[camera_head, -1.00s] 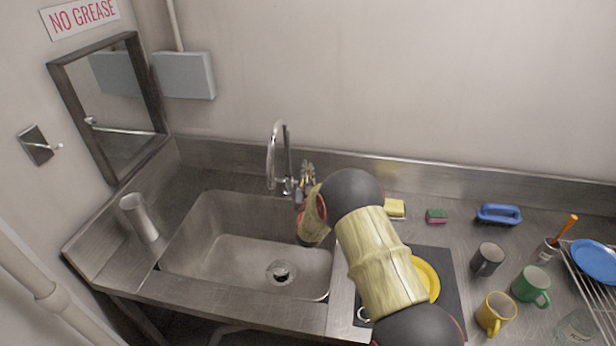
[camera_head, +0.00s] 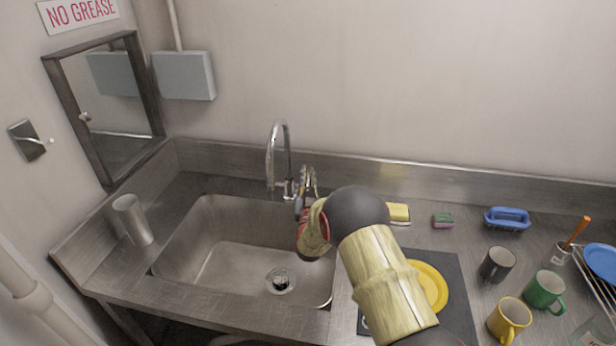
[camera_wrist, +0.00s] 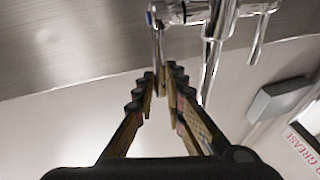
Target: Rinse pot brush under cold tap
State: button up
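The chrome cold tap's swan-neck spout (camera_head: 273,155) rises behind the sink (camera_head: 215,262); no water shows. My gripper (camera_wrist: 163,80) is at the tap body, right of the spout. In the wrist view its fingertips stand close together on either side of a thin chrome tap lever (camera_wrist: 158,45); whether they press on it I cannot tell. No brush is in my gripper. A blue brush (camera_head: 507,217) lies at the back right of the counter. An orange-handled tool (camera_head: 577,232) stands in a small glass; its lower end is unclear. Which one is the pot brush I cannot tell.
A dark mat (camera_head: 452,300) with a yellow plate (camera_head: 430,285) lies right of the sink. Grey (camera_head: 497,264), green (camera_head: 545,288) and yellow (camera_head: 508,318) mugs stand beyond it. A sponge (camera_head: 443,220) lies behind; a metal cup (camera_head: 133,220) stands left. The sink is empty.

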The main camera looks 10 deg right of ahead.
jog(key=o, duration=0.3)
jog(key=v, duration=1.2)
jog(key=shift+o, duration=0.2)
